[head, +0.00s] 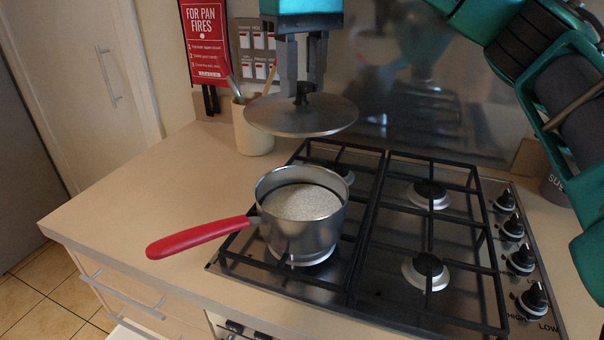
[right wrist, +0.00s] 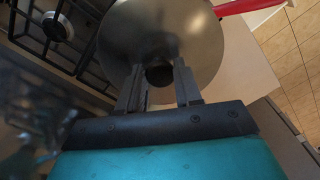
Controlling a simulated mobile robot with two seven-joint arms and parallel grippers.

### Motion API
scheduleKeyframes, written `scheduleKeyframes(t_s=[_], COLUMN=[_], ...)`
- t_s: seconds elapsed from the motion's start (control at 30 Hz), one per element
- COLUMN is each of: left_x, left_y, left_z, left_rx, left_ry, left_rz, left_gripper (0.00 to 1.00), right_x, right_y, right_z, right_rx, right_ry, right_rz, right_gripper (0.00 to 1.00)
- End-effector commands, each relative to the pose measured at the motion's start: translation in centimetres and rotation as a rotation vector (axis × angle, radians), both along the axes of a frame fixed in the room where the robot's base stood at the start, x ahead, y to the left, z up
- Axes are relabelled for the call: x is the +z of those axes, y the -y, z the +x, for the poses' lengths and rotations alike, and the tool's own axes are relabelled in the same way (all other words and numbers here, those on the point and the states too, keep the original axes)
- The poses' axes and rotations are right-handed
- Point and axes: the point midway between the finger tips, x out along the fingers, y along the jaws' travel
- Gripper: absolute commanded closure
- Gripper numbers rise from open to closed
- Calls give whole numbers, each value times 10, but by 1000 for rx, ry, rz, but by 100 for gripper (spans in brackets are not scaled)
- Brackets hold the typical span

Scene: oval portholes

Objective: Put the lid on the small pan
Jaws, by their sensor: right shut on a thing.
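The small pan (head: 298,232) is steel with a red handle (head: 200,238) pointing left, and it stands upright on the front left burner of the hob. A pale grainy surface shows inside it, and its top is open. The lid (head: 290,116) is a flat steel disc with a black knob, held roughly level above and slightly behind the pan, apart from it. My right gripper (head: 303,85) points down and is shut on the lid's knob. In the right wrist view the lid (right wrist: 160,35) covers most of the pan, and the red handle (right wrist: 240,6) shows beyond it. My left gripper is not in view.
The gas hob (head: 375,295) has black grates and a row of knobs (head: 519,260) on its right. A cream utensil pot (head: 252,128) stands behind left of the pan. A red sign (head: 205,42) is at the back wall. The counter (head: 150,195) to the left is clear.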

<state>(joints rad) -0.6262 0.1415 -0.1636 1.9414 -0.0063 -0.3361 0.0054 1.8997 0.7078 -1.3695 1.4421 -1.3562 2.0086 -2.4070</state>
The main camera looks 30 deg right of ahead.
Motion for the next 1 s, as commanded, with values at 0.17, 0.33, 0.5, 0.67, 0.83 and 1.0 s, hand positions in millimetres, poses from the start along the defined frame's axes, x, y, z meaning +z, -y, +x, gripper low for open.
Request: scheduleKeyframes(t_s=[0.17, 0.33, 0.5, 0.67, 0.83, 1.0], left_x=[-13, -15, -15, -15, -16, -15], left_y=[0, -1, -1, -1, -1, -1], left_z=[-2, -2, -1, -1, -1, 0], left_rx=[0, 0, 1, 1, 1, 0], left_ry=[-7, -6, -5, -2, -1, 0], left_rz=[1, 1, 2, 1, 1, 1], left_gripper=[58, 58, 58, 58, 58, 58], right_x=[-50, -82, -95, -112, -135, -136], right_y=[1, 1, 0, 0, 1, 0], right_z=[-1, 0, 0, 0, 0, 0], right_rx=[-1, -1, -1, 0, -1, -1], right_ry=[-1, 1, 2, -1, 1, 3], right_rz=[-1, 0, 0, 0, 0, 1], right_gripper=[100, 100, 100, 100, 100, 100])
